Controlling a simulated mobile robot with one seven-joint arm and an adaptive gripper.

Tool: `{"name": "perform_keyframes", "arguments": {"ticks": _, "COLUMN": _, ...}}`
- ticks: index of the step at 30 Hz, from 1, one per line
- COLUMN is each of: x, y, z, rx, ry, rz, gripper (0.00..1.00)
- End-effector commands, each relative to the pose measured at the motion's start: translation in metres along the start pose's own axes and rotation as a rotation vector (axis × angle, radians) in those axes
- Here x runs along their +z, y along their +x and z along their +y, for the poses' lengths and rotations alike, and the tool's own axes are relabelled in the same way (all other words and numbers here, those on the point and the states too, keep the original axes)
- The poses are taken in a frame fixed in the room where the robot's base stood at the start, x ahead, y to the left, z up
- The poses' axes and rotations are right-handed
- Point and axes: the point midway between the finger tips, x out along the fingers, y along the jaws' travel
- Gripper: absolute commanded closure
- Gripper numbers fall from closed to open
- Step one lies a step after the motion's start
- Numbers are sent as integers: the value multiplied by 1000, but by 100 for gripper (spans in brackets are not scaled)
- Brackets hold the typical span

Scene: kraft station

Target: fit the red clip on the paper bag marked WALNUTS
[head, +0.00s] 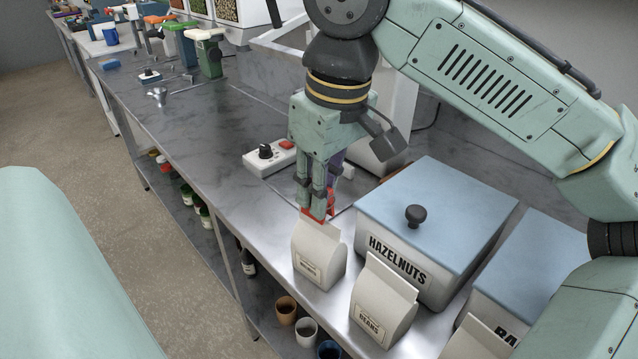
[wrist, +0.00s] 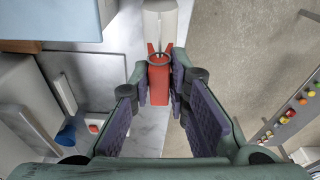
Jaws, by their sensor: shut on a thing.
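My gripper (head: 314,197) points down over a small white paper bag (head: 319,255) near the front edge of the metal bench. It is shut on the red clip (head: 312,216), which shows at the bag's top edge. In the wrist view the clip (wrist: 159,78) sits between my fingertips (wrist: 159,88), with its two prongs towards the pale bag (wrist: 160,24). I cannot tell whether the prongs straddle the bag's top or only meet it. The bag stands upright; its label is too small to read.
A bag marked BEANS (head: 383,304) stands just right of this bag. A large HAZELNUTS bin (head: 436,229) with a blue lid is behind them, and another blue-lidded bin (head: 535,267) is further right. A white switch box (head: 270,157) lies left of my gripper. The bench's left stretch has free room.

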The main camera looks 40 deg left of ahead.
Motion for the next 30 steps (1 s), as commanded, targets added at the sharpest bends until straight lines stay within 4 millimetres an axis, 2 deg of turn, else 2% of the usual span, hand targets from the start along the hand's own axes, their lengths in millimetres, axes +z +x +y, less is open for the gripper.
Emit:
{"name": "perform_keyframes", "arguments": {"ticks": 17, "x": 2, "y": 1, "z": 0, "rx": 1, "ry": -1, "rz": 0, "gripper": 100}}
{"name": "perform_keyframes", "arguments": {"ticks": 30, "x": 4, "y": 13, "z": 0, "rx": 1, "ry": -1, "rz": 0, "gripper": 100}}
